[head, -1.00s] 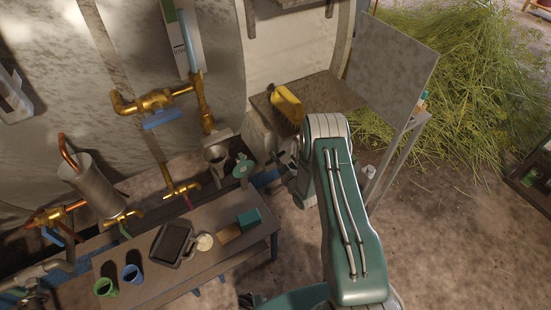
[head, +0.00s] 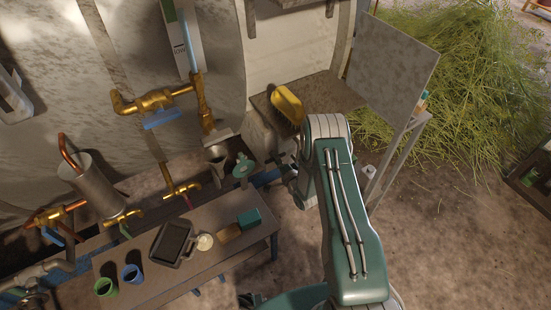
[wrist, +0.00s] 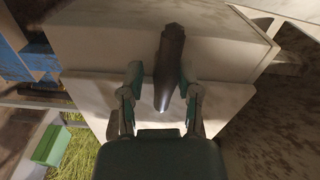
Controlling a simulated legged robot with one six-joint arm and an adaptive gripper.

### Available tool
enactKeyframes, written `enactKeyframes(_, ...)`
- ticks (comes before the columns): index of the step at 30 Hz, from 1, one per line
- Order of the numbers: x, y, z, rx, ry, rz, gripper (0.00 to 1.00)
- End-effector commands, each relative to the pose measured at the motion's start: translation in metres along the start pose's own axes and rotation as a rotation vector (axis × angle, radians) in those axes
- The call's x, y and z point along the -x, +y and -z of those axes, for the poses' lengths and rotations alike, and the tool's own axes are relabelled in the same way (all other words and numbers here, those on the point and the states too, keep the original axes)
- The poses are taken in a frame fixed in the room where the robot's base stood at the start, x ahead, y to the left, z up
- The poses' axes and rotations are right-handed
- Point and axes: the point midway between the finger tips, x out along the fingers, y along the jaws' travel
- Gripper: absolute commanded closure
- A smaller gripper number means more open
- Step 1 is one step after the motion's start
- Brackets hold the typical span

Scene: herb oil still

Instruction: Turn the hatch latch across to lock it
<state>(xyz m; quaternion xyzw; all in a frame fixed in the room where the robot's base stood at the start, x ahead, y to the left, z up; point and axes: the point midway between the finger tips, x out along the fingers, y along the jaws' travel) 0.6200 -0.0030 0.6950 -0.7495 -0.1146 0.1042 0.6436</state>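The latch is a dark tapered bar (wrist: 171,60) in the wrist view, standing roughly upright in the picture. It lies across the seam of a pale box-like housing (wrist: 95,45), which seems to carry the hatch. My gripper (wrist: 160,78) is open, with one finger on either side of the bar. The right finger is close to the bar, and contact is unclear; a gap shows on the left. In the head view my gripper (head: 289,172) is mostly hidden behind my arm, beside the pale housing (head: 258,132). I cannot make out the latch there.
A yellow jug (head: 287,104) sits on a shelf (head: 325,95) behind the arm. A low bench (head: 215,262) at left holds cups, a dark tray and small blocks. Brass valves (head: 155,101) line the still. A grey panel (head: 393,62) stands at right.

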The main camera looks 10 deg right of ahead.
Motion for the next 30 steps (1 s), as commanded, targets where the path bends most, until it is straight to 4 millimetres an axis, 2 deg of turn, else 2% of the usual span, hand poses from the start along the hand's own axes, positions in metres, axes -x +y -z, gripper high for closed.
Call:
enactKeyframes(5,0.002,-0.002,0.000,0.001,-0.001,0.004,0.57)
enactKeyframes(8,0.011,-0.001,0.001,0.002,0.000,0.002,0.57)
enactKeyframes(21,0.098,0.001,0.001,-0.001,0.003,-0.001,0.57)
enactKeyframes(25,0.113,0.001,0.001,0.000,0.001,-0.001,0.57)
enactKeyframes(30,0.119,0.001,0.001,0.000,0.001,0.000,0.57)
